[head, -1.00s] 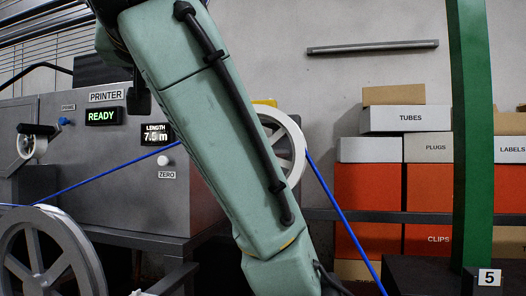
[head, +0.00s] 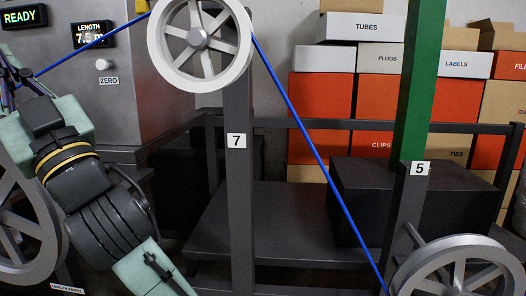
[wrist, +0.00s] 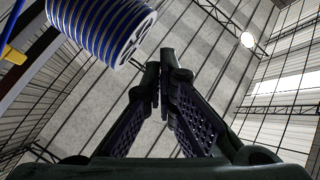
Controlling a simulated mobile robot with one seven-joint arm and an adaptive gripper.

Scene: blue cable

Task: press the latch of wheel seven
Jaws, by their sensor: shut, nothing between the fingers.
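Wheel seven (head: 198,40) is a pale spoked wheel at the top of the head view, its top rim cut off. It stands on a grey post with a "7" plate (head: 237,141). My arm is at the left of the head view, left of and apart from wheel seven. In the wrist view my gripper (wrist: 157,77) is shut and empty, with open space beyond the fingertips.
A reel wound with blue cable (wrist: 100,25) is at upper left in the wrist view. The printer's "7.5 m" display (head: 94,33) is left of wheel seven. A lower wheel (head: 458,268) stands by the "5" plate (head: 420,168). Boxes (head: 375,100) line the back.

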